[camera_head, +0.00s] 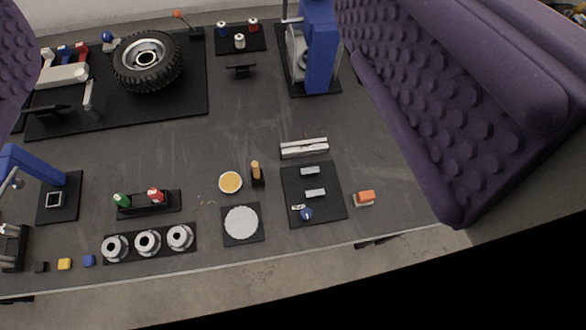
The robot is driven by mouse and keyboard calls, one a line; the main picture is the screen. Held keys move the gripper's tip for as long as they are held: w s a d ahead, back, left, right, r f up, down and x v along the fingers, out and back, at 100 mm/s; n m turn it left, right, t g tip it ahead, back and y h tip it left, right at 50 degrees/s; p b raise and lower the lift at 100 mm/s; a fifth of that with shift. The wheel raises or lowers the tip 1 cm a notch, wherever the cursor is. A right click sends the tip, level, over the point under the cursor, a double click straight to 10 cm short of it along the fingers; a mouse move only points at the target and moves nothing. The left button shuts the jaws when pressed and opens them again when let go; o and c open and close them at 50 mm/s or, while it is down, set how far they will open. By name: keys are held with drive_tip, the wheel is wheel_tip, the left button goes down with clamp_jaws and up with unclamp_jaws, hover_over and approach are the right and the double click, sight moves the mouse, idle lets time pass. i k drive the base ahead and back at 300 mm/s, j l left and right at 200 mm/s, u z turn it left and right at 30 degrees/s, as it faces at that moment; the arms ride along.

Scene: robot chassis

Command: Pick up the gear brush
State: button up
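My gripper (230,180) is open. Its two purple studded fingers show large at the left and right edges, and nothing is between them in contact. A small orange block with a pale underside (365,198), which looks like a brush, lies near the table's front edge, just right of a black mat. A slim orange-brown handle (256,168) stands upright in a small black holder beside a yellow dish. I cannot tell for certain which of these two is the gear brush. Both are apart from my gripper, on the table beyond the fingers.
The grey table (245,110) is clear in the middle. A wheel (147,61) lies on a black mat at upper left. A blue press (320,45) stands at the back. Grey spools (148,242), a pale disc (241,223) and a silver bar (304,149) lie nearby.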

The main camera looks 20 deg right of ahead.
sight(256, 171)
drive_tip(key=u, duration=0.2)
drive_tip(key=k+j+z, duration=0.2)
drive_tip(key=j, duration=0.25)
drive_tip(key=i+u, duration=0.45)
drive_tip(key=i, duration=0.7)
